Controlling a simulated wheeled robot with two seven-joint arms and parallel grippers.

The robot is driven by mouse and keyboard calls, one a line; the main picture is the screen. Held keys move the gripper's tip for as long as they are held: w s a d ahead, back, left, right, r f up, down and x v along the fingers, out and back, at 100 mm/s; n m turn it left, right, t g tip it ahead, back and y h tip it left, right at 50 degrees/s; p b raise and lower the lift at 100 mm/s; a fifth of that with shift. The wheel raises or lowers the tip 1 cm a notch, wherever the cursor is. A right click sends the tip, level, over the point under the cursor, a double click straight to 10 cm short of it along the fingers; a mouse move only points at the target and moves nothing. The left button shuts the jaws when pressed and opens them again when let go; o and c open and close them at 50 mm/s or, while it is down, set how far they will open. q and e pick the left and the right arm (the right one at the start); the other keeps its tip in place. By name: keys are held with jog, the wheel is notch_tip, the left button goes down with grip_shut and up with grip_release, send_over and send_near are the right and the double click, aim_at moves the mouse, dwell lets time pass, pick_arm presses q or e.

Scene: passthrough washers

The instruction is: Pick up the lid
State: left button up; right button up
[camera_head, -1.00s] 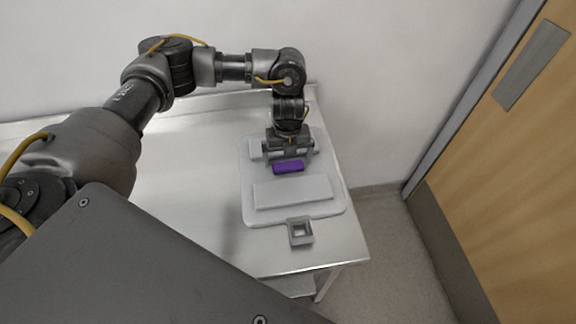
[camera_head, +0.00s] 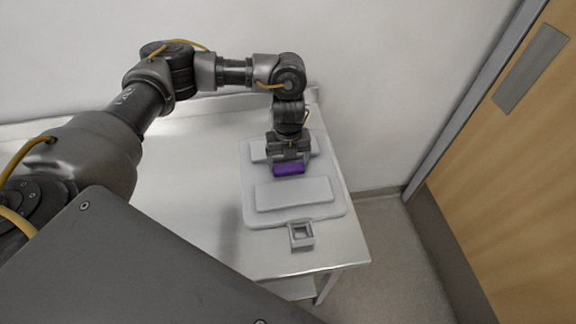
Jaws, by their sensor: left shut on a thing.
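The lid (camera_head: 292,213) is a light grey, flat, rounded panel with two raised pads, a small square tab at its near edge and a purple handle (camera_head: 289,170) between the pads. It appears to lie flat near the right end of the metal table. My left gripper (camera_head: 289,165) points down over the lid and is shut on the purple handle. The gripper hides part of the far pad and the back of the handle. My right gripper is not in view.
The metal table (camera_head: 190,190) is bare to the left of the lid. A white wall (camera_head: 380,90) stands behind. A wooden door (camera_head: 520,150) is at the right, with open floor (camera_head: 390,260) between it and the table.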

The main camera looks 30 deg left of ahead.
aim_at(288, 178)
pick_arm(q)
jog(key=shift+r, duration=0.1)
jog(key=shift+w+r+b, duration=0.1)
jog(key=shift+r+b, duration=0.25)
jog(key=shift+r, duration=0.45)
jog(key=s+d+r+b, duration=0.3)
jog(key=s+d+r, duration=0.3)
jog(key=s+r, duration=0.5)
jog(key=shift+s+r, duration=0.15)
jog(key=shift+s, duration=0.75)
